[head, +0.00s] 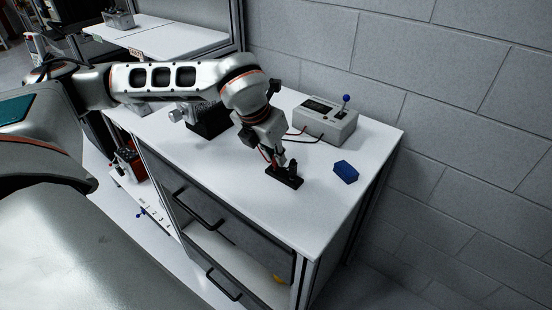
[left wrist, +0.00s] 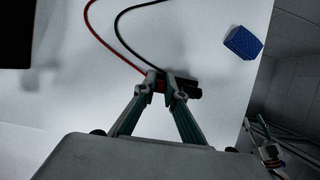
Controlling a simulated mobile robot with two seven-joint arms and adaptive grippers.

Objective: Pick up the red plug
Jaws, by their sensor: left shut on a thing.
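My left gripper (head: 279,160) points down at the black socket block (head: 285,178) on the white table. In the left wrist view its two fingers (left wrist: 163,80) come together at the block, shut on the red plug (left wrist: 160,86). Only a small red part of the plug shows between the fingertips; the rest is hidden. A red cable (left wrist: 98,41) and a black cable (left wrist: 121,30) lead to that spot. I cannot tell whether the plug is still seated in the block. My right gripper is not in view.
A grey instrument box (head: 325,121) with a blue-topped lever stands at the back near the wall. A blue block (head: 346,172) lies right of the socket block.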

